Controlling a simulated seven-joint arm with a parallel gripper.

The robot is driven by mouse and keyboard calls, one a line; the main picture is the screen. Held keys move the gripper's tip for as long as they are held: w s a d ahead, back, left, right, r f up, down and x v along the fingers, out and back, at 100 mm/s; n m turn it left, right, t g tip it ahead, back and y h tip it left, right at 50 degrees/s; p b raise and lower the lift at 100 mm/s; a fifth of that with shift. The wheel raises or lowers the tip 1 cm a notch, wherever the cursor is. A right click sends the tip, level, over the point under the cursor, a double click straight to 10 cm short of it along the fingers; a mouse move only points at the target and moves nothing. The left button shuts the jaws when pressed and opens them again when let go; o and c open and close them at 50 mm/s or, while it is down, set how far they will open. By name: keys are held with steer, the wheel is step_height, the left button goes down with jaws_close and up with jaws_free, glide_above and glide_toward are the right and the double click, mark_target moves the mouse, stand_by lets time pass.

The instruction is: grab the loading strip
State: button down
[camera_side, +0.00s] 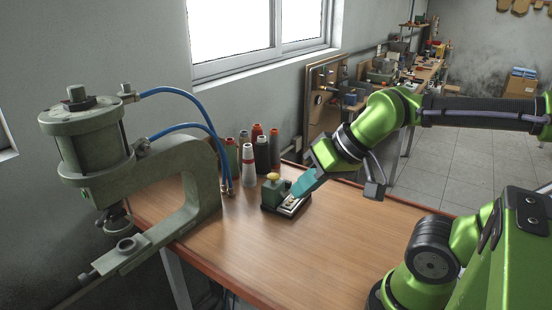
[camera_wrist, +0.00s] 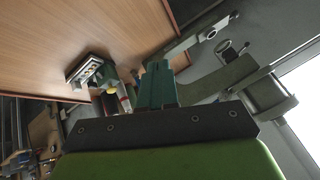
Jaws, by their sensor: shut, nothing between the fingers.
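A small dark holder (camera_side: 288,208) with a green block and a yellow knob (camera_side: 272,177) stands on the wooden table. A pale strip-like piece (camera_side: 290,199) lies in it, partly behind my fingertips; I cannot tell for certain that it is the loading strip. My gripper (camera_side: 296,193) has teal fingers, shut and empty, pointing down at the holder from the right. In the wrist view my shut fingers (camera_wrist: 158,68) are at the centre, and the holder with light slots (camera_wrist: 86,72) is to their left. The gap between fingertips and holder is unclear.
A grey-green pneumatic press (camera_side: 185,190) with blue hoses (camera_side: 205,115) stands at the left table edge. Several thread spools (camera_side: 249,165) stand behind the holder. The table (camera_side: 340,240) is clear in front and to the right.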

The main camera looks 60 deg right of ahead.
steer(key=c, duration=1.8)
jaws_free()
steer(key=o, duration=0.9)
steer(key=w+d+f+n+g+h, duration=0.15)
steer(key=w+d, duration=0.35)
steer(key=d, duration=0.5)
steer(key=w+d+f+n+g, duration=0.25)
steer(key=w+d, duration=0.35)
steer(key=d, duration=0.4)
steer(key=w+d+f+n+g+h, duration=0.1)
steer(key=w+d+g, duration=0.3)
steer(key=d, duration=0.6)
steer(key=shift+t+y, duration=0.25)
steer(key=shift+t, duration=0.15)
steer(key=f, duration=0.5)
steer(key=w+f, duration=0.1)
steer(key=f, duration=0.9)
steer(key=shift+w+a+f, duration=0.1)
steer(key=shift+w+f, duration=0.05)
steer(key=shift+f, duration=0.25)
